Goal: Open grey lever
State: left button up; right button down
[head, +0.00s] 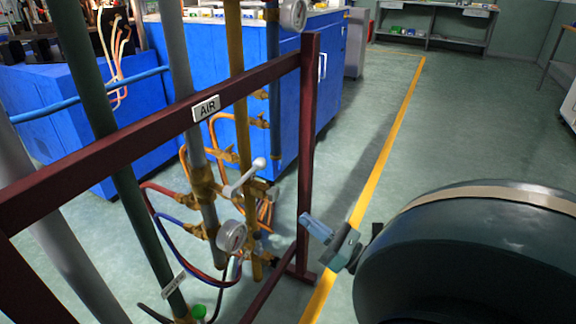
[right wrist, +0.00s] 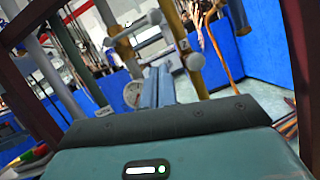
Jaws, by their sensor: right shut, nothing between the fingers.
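The grey lever (head: 245,177) sits on the brass valve of the grey pipe in the head view, slanting up to the right to a rounded end. My right gripper (head: 317,228) is to the right of the lever, past the dark red upright, apart from it. Its fingers (right wrist: 158,87) are shut and empty in the right wrist view, pointing toward the pipes. Pale round-ended handles (right wrist: 130,31) show above the fingers there; I cannot tell which is the grey lever. My left gripper is not in view.
A dark red frame (head: 308,130) with an AIR label (head: 206,108) stands around the pipes. A pressure gauge (head: 232,236) hangs below the lever, among hoses. Blue cabinets (head: 300,75) stand behind.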

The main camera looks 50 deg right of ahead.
aim_at(247, 176)
pick_arm(q)
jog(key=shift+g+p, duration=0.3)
jog(key=shift+p, duration=0.15)
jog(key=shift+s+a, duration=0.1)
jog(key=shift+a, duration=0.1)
pick_arm(e)
jog(key=r+x, duration=0.2)
jog(key=x, duration=1)
jog(key=shift+s+d+r, duration=0.25)
jog(key=shift+d+r, duration=0.05)
jog(key=shift+w, duration=0.1)
